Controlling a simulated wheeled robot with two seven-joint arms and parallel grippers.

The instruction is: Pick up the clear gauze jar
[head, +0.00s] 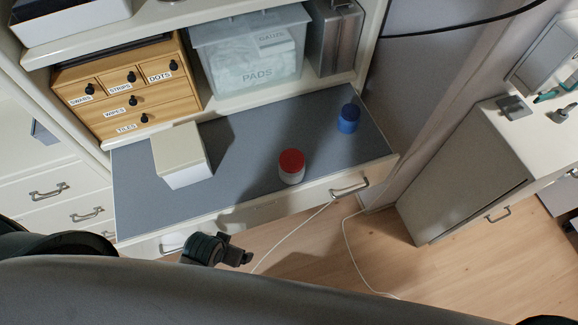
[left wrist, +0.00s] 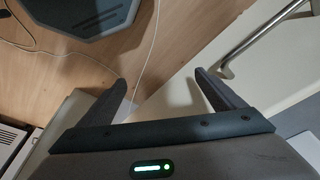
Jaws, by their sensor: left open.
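No jar in view has a readable gauze label. A small jar with a red lid and whitish body (head: 291,168) stands upright on the grey pull-out surface, near its front edge. A blue jar or cap (head: 348,119) stands farther back at the right. A clear bin marked GAUZE and PADS (head: 247,58) sits on the shelf behind. My left gripper (head: 238,256) is just in front of the surface's front edge, left of the red-lidded jar and apart from it. In the left wrist view it is open and empty (left wrist: 168,90), with no jar visible. My right gripper is not seen.
A cream box (head: 182,157) stands on the grey surface at left. A wooden drawer unit (head: 125,88) and a metal container (head: 334,38) flank the bin. The drawer front has a handle (head: 349,187). A white cable (head: 345,235) lies on the floor. The surface's middle is clear.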

